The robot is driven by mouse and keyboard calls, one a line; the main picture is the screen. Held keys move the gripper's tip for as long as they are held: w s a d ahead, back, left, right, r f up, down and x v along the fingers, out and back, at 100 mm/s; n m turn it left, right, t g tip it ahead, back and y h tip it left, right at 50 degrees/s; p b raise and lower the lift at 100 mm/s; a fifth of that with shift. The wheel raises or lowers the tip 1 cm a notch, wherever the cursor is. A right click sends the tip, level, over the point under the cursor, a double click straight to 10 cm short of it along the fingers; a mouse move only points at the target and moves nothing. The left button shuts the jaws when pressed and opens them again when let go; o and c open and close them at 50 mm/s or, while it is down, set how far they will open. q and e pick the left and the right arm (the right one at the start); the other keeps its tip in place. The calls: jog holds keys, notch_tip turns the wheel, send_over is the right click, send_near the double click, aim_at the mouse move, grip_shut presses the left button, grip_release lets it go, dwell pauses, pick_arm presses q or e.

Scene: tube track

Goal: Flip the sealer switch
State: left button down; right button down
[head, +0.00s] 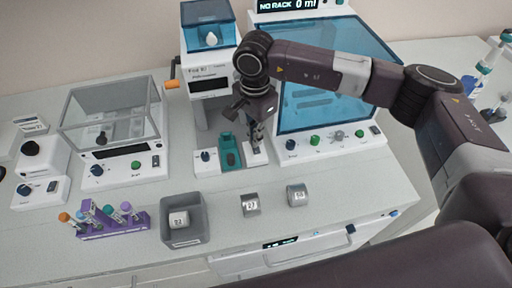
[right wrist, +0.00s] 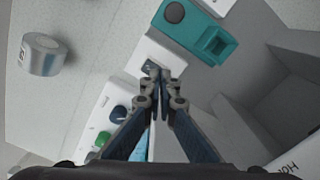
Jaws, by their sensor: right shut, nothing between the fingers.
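My right gripper (head: 256,138) reaches down in front of the tall white machine (head: 208,82) with a blue top and an orange handle. Its fingers are shut and empty, with the tips right at a small white box (head: 254,158). In the right wrist view the gripper (right wrist: 155,74) is over this white box (right wrist: 140,58), and a small dark part, perhaps a switch, shows by the tips. I cannot tell whether they touch it, or which way it is set. A teal block (head: 229,152) stands just left of the box; it also shows in the right wrist view (right wrist: 196,36). My left gripper is not in view.
A white box with a dark knob (head: 206,161) stands left of the teal block. A blue-windowed cabinet (head: 345,146) with knobs is close on the right.

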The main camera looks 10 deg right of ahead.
jog(key=shift+f+b, duration=0.45)
jog(key=shift+f, duration=0.05)
jog(key=shift+s, duration=0.1)
jog(key=shift+r+p, duration=0.35)
jog(key=shift+r, duration=0.45)
jog(key=shift+r+p, duration=0.85)
jog(key=shift+r, duration=1.9)
